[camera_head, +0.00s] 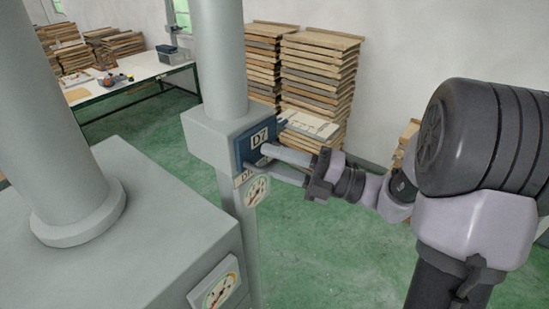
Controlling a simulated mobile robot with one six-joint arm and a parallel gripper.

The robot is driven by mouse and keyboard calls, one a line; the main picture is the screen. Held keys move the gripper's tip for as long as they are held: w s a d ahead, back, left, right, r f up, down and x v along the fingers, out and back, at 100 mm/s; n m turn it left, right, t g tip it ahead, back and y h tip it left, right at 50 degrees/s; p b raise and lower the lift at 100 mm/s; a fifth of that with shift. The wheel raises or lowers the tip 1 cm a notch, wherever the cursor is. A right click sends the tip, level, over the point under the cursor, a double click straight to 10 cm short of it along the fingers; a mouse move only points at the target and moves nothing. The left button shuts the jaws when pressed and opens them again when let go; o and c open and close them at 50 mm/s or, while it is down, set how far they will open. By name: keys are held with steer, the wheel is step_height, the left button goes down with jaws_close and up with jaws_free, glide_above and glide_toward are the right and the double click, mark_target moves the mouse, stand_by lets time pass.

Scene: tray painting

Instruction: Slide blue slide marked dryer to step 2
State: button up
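A dark blue slide plate (244,152) with a white label reading "D7" sits on the right side of a grey box (213,138) around a vertical pipe. My gripper (266,160) reaches in from the right, with its two pale fingers at the lower part of the blue plate. The fingers are apart, with a gap between them. Whether they hold a knob or handle on the slide I cannot tell, since the tips overlap the plate. No step marks are readable.
A partly covered label and a round gauge (257,190) sit just below the fingers. A large grey cabinet (150,235) with a thick pipe and another gauge (220,291) fills the left. Stacked wooden trays (318,75) and a table (130,75) stand behind. Green floor is open below my arm.

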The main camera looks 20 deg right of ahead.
jaws_close()
stand_by(1.4)
